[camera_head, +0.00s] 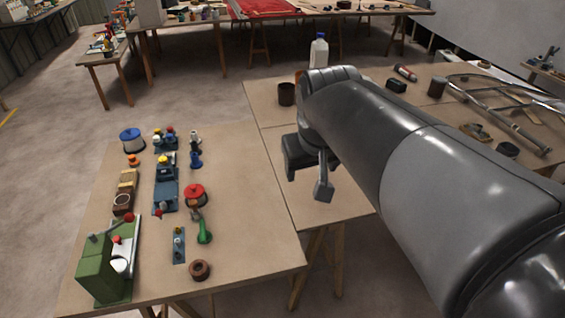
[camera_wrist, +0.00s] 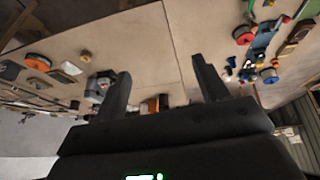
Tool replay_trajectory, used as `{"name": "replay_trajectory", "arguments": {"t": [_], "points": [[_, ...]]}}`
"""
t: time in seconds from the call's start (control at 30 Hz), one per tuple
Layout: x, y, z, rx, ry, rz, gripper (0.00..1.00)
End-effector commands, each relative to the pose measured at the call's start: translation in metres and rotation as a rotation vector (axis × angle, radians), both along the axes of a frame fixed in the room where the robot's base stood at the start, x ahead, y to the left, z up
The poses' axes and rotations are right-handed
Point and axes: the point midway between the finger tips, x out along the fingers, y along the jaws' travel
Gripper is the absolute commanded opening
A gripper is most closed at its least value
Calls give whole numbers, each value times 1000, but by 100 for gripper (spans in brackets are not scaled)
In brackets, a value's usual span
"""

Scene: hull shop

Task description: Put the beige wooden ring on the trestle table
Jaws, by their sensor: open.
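I cannot make out a clearly beige wooden ring in either view. The nearest shape is a small brown ring (camera_head: 200,270) lying flat near the front edge of the left trestle table (camera_head: 245,225) in the head view. In the wrist view a small tan round thing (camera_wrist: 86,56) lies on a table top, too small to identify. My gripper (camera_head: 312,182) is above the adjoining table part (camera_head: 332,207), right of the crowded tabletop. In the wrist view my gripper (camera_wrist: 162,75) is open, with nothing between its fingers.
A green machine (camera_head: 98,268), a blue-topped spool (camera_head: 132,140) and a red-lidded tin (camera_head: 195,194) crowd the left table. A dark cup (camera_head: 286,94) and a white bottle (camera_head: 319,50) stand behind my arm. The left table's right half is bare.

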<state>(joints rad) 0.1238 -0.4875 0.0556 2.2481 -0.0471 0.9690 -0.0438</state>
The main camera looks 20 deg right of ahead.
Motion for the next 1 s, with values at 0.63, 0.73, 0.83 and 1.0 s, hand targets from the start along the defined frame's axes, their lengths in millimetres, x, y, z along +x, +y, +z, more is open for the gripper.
{"name": "replay_trajectory", "arguments": {"t": [0.63,0.73,0.83,1.0], "points": [[-80,28,-45,89,-85,28,67],[-80,28,-44,89,-85,29,67],[-80,28,-44,89,-85,29,67],[-80,28,-44,89,-85,29,67]]}}
